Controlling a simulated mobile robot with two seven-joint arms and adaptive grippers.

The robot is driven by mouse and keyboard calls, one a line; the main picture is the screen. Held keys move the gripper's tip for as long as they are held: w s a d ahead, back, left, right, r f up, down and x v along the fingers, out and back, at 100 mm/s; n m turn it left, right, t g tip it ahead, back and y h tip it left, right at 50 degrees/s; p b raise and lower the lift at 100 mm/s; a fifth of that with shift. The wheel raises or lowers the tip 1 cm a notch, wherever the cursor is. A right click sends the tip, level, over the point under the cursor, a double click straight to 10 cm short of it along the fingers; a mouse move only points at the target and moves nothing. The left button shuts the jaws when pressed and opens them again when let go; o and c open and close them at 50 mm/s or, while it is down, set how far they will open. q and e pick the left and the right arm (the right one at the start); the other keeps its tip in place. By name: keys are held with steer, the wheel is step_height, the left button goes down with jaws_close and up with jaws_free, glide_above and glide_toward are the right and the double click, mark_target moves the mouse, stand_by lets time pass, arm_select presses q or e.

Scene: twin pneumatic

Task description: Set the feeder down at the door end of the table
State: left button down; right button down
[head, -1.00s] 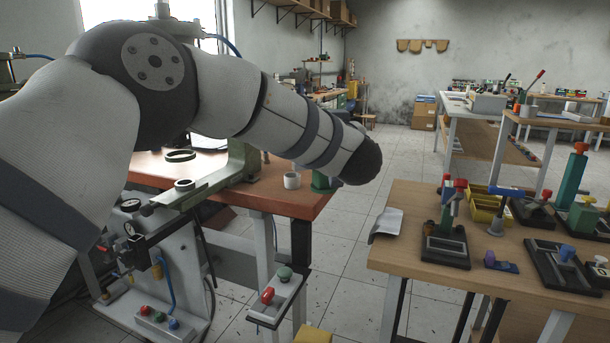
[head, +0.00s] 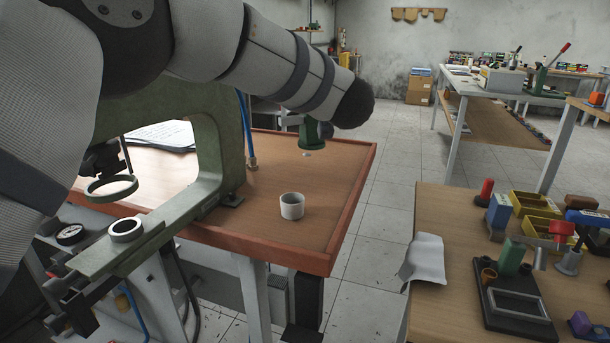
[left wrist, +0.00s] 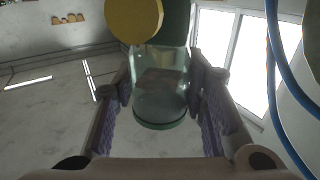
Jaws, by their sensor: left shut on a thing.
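The feeder shows in the left wrist view as a clear glass body (left wrist: 160,98) with a dark green rim and a round yellow part. My left gripper (left wrist: 160,80) is shut on it, one finger on each side. In the head view my arm hides the gripper and most of the feeder; a green part (head: 313,131) shows below the arm. It looks held above the table (head: 335,195), which has a brown top and red edge. I cannot tell which end is the door end. My right gripper is not in view.
A pale cup (head: 292,206) stands near the table's front edge. A green press frame (head: 215,135) and paper sheets (head: 160,135) are left of it. The table's right part is clear. A wooden bench (head: 445,225) with fixtures stands right, across an open floor gap.

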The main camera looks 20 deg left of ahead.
mark_target(314, 128)
arm_select(q)
steer(key=f, duration=0.9)
steer(key=shift+s+d+f, duration=0.15)
steer(key=shift+s+f, duration=0.1)
steer(key=shift+f, duration=0.05)
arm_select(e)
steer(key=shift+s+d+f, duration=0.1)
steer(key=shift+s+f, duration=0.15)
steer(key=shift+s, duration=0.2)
arm_select(q)
steer(key=c, duration=1)
jaws_free()
steer(key=shift+f, duration=0.1)
steer(key=p+v, duration=0.1)
steer(key=v, duration=1.1)
steer(key=shift+p, duration=0.35)
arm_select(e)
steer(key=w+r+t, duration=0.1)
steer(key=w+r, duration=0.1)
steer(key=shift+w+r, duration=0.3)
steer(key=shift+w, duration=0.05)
